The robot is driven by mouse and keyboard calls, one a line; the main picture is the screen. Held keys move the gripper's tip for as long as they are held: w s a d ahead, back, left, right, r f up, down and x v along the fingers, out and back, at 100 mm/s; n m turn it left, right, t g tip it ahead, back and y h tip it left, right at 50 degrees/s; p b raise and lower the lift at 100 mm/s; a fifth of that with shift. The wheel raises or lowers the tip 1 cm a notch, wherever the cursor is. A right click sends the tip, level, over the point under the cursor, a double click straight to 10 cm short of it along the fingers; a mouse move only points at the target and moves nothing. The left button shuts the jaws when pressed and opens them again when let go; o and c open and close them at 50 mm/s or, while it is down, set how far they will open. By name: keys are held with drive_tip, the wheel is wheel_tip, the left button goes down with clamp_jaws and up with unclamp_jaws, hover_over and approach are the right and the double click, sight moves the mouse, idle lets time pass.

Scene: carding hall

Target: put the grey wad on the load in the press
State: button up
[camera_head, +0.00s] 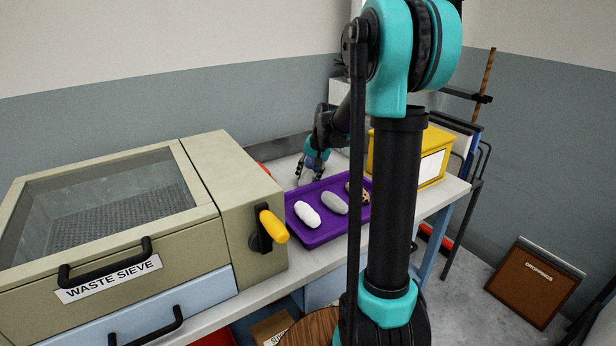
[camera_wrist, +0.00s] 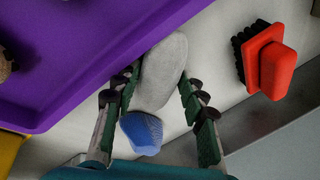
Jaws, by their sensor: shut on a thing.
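My gripper (camera_head: 310,172) is low behind the purple tray (camera_head: 318,237), over the worktop. In the wrist view its fingers (camera_wrist: 160,88) are shut on a light grey oblong wad (camera_wrist: 163,65), its far end overlapping the tray's edge. In the head view the held wad is mostly hidden by the fingers. Another grey wad (camera_head: 334,203) lies in the tray, between a white wad (camera_head: 307,214) and a brown speckled lump, the latter partly behind my arm. I cannot make out the press or its load in either view.
A blue lump (camera_wrist: 143,132) shows between the fingers, nearer my palm. A red-orange brush (camera_wrist: 278,68) lies on the worktop. The waste sieve (camera_head: 225,190) stands left of the tray, a yellow box (camera_head: 408,155) right. A brown droppings box (camera_head: 535,285) is on the floor.

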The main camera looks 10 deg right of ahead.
drive_tip(key=shift+f, duration=0.15)
drive_tip(key=o, duration=0.9)
